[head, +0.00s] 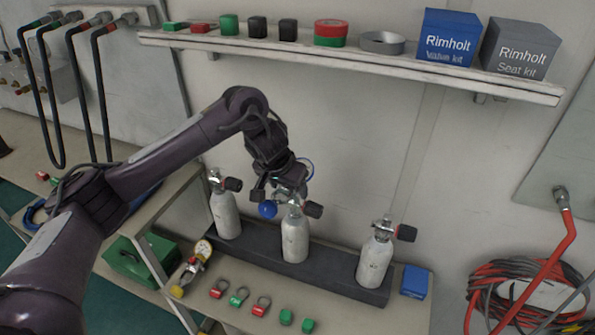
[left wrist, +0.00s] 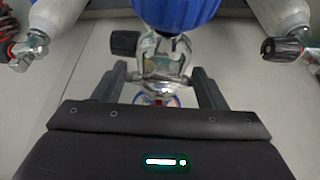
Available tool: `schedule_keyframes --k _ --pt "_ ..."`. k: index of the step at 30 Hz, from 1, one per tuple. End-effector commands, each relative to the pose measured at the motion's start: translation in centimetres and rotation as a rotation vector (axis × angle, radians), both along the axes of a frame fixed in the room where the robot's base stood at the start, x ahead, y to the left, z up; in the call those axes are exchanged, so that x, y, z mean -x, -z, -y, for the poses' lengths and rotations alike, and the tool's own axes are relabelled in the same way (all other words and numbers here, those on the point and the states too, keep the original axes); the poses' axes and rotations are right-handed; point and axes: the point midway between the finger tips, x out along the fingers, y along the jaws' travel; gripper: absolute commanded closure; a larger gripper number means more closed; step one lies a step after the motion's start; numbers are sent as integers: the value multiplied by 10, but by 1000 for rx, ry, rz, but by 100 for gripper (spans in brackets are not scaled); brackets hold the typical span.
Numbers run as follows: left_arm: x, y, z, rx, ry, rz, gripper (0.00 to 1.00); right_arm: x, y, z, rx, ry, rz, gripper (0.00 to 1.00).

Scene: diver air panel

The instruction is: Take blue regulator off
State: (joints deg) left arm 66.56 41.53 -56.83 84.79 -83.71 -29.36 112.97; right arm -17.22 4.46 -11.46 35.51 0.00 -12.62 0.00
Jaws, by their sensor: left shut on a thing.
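The blue regulator (head: 267,209) shows its round blue cap at the valve of the middle grey cylinder (head: 295,238). In the left wrist view, the blue cap (left wrist: 175,12) fills the top middle, with a shiny metal body (left wrist: 163,62) below it. My left gripper (head: 287,187) is above the middle cylinder, shut on the regulator's metal body, with a finger on each side. The gripper hides part of the regulator and valve, so I cannot tell whether they are fully joined. The cylinder's black knob (head: 313,209) sticks out to the right. My right gripper is not in view.
Cylinders stand left (head: 226,215) and right (head: 375,262) in a dark rack (head: 330,272). A shelf (head: 350,59) with boxes and caps runs above. A gauge regulator (head: 192,267), several small caps and a blue box (head: 415,281) lie on the bench.

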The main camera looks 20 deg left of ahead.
Motion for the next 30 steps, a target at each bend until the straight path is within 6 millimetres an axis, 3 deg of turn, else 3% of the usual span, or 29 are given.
schedule_keyframes --k 9,15,21,30 --pt "66 -1 -11 -1 1 4 78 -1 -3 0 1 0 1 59" --pt "93 -1 -15 0 0 5 78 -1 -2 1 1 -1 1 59" --pt "105 -1 -16 2 0 4 78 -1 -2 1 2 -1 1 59" --pt "107 -1 -16 2 -1 4 78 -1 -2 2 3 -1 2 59"
